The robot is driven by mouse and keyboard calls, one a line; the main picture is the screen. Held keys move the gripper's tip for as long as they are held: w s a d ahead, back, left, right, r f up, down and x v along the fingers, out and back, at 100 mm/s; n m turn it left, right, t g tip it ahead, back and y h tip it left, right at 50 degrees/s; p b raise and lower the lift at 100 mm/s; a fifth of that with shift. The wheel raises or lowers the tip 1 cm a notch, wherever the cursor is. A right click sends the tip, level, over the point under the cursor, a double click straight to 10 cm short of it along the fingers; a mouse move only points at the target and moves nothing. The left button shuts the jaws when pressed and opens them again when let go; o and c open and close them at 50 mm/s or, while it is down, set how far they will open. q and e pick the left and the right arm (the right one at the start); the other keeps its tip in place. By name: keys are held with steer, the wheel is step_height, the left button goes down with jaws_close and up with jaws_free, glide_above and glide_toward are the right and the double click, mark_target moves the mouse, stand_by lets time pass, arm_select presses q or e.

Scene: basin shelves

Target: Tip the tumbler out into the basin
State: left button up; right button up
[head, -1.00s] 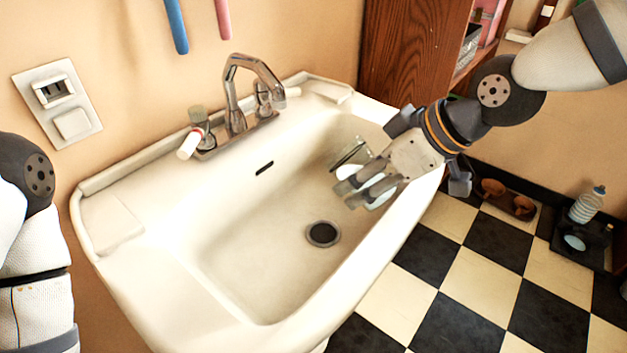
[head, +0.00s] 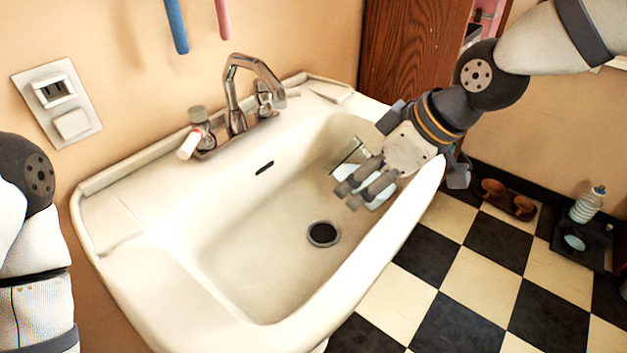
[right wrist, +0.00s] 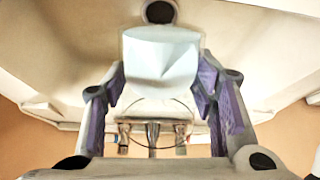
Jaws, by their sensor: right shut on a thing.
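The white basin (head: 215,270) fills the middle of the head view, with its dark drain (head: 323,233) in the floor. My right gripper (head: 358,195) is over the right part of the bowl, its fingers pointing down and left. It is shut on the tumbler (head: 380,197), a pale, partly clear vessel largely hidden behind the fingers. In the right wrist view the tumbler (right wrist: 160,62) sits between both finger pads, with the drain beyond it. It looks tilted; I cannot tell whether anything is in it. My left gripper is out of view; only part of that arm shows.
A chrome tap (head: 237,95) arches over the basin's back rim. A wooden cabinet (head: 412,50) stands behind the right end. A bottle (head: 588,205) on a dark tray stands on the checkered floor at right. The bowl's left part is clear.

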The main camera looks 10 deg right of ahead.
mark_target(353, 141)
steer(key=shift+f+g+h, duration=0.1)
steer(key=shift+g+h, duration=0.2)
stand_by(0.4)
steer(key=shift+w+a+r+g+h, duration=0.1)
steer(key=shift+r+g+h, duration=0.3)
steer(key=shift+h, duration=0.1)
steer(key=shift+r+h, duration=0.1)
steer(key=shift+h, duration=0.2)
steer(key=shift+w+a+r+g+h, duration=0.45)
steer(key=shift+w+a+g+h, duration=0.05)
steer(key=shift+w+a+g, duration=0.2)
steer(key=shift+r+g+h, duration=0.3)
steer(key=shift+g+h, duration=0.2)
steer(key=shift+w+a+r+g, duration=0.15)
steer(key=shift+r+g, duration=0.05)
steer(key=shift+g, duration=0.1)
